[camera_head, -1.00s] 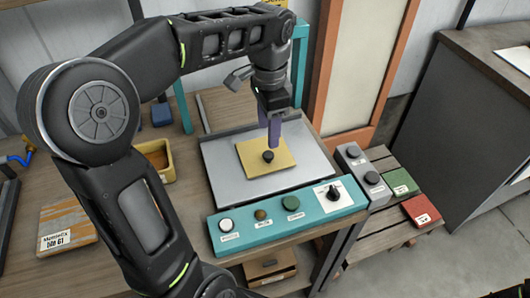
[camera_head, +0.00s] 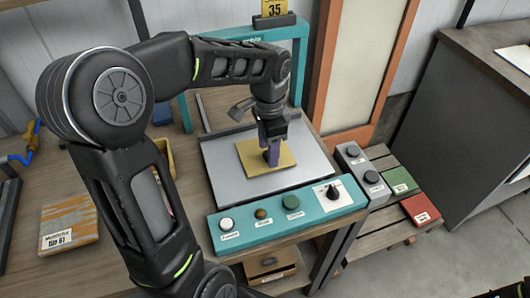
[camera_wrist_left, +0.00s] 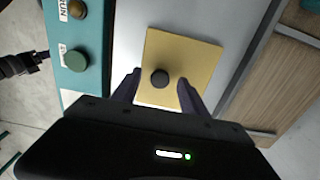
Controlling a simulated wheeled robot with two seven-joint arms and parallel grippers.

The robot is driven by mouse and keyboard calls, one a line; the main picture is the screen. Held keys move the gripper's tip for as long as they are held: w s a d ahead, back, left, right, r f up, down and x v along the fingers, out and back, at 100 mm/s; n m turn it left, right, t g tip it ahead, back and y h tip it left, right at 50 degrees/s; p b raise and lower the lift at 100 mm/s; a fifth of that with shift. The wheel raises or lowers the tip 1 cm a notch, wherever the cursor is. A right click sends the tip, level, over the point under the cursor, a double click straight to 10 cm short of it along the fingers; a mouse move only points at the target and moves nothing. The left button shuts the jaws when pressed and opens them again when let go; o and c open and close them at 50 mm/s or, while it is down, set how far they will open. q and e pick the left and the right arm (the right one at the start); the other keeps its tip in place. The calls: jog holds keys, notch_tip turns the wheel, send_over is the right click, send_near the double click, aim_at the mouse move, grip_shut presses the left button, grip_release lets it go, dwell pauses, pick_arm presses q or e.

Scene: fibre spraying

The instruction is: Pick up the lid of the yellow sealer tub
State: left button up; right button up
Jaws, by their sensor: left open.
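The yellow lid (camera_head: 284,156) is a flat square plate lying on the grey metal plate (camera_head: 235,189) of the teal machine. In the left wrist view the lid (camera_wrist_left: 190,55) shows a dark round knob (camera_wrist_left: 160,78) on top. My left gripper (camera_head: 271,158) points down over the lid, and its fingers hide the knob in the head view. In the left wrist view my left gripper (camera_wrist_left: 157,90) is open, with one finger on each side of the knob and gaps between. The yellow tub (camera_head: 163,158) is mostly hidden behind my left arm. My right gripper does not show.
A teal panel (camera_head: 250,236) with knobs and buttons runs along the front. A grey button box (camera_head: 362,176) and green (camera_head: 399,181) and red (camera_head: 421,209) blocks stand at right. A labelled board (camera_head: 70,228) lies at left. The teal frame (camera_head: 299,75) stands behind.

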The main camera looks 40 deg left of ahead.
pick_arm(q)
jog(key=shift+f, duration=0.2)
jog(key=shift+c, duration=0.2)
grip_shut()
dwell(0.6)
